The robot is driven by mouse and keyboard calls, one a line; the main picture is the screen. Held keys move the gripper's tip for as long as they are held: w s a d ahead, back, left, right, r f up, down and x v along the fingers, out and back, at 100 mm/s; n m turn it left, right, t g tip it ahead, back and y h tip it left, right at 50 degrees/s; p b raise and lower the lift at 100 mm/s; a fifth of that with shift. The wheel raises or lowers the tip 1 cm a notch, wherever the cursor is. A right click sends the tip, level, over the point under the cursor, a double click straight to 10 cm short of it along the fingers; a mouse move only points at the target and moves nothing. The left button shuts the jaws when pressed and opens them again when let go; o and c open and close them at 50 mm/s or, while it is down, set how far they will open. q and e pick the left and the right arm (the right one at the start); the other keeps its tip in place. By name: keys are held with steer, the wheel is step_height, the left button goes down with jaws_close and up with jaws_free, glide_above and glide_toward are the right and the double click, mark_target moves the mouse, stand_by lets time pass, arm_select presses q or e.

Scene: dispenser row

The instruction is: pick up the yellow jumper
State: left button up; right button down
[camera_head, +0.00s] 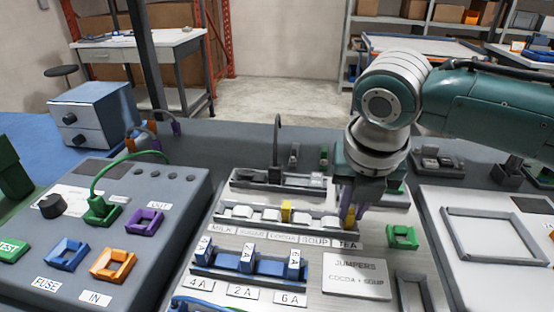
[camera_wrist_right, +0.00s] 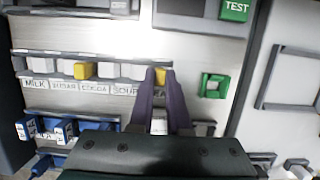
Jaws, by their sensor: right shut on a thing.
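A yellow jumper (camera_head: 349,216) is at the right end of the row of white blocks, above the TEA label. My right gripper (camera_head: 350,203) reaches down from above, its purple fingers shut on this jumper. In the right wrist view the jumper (camera_wrist_right: 160,76) shows between the two fingertips (camera_wrist_right: 159,84). The fingers partly cover it, and I cannot tell whether it is clear of its seat. A second yellow jumper (camera_head: 286,211) sits in the same row, above the COCOA label. It also shows in the right wrist view (camera_wrist_right: 83,71). My left gripper is not in view.
Blue fuses (camera_head: 246,260) stand in front of the row. A JUMPERS plate (camera_head: 355,277) lies to their right, and a green square frame (camera_head: 402,237) is right of the gripper. A grey console (camera_head: 170,185) with a green cable stands at left.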

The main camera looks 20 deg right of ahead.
mark_target(351, 213)
steer(key=shift+r, duration=0.6)
step_height(351, 213, up, 19)
steer(key=p, duration=0.2)
steer(key=shift+r+p, duration=0.25)
steer(key=shift+p, duration=0.25)
steer(key=shift+r+p, duration=0.65)
steer(key=shift+p, duration=0.3)
stand_by(0.6)
step_height(351, 213, up, 3)
steer(key=p, duration=0.3)
steer(key=shift+p, duration=0.4)
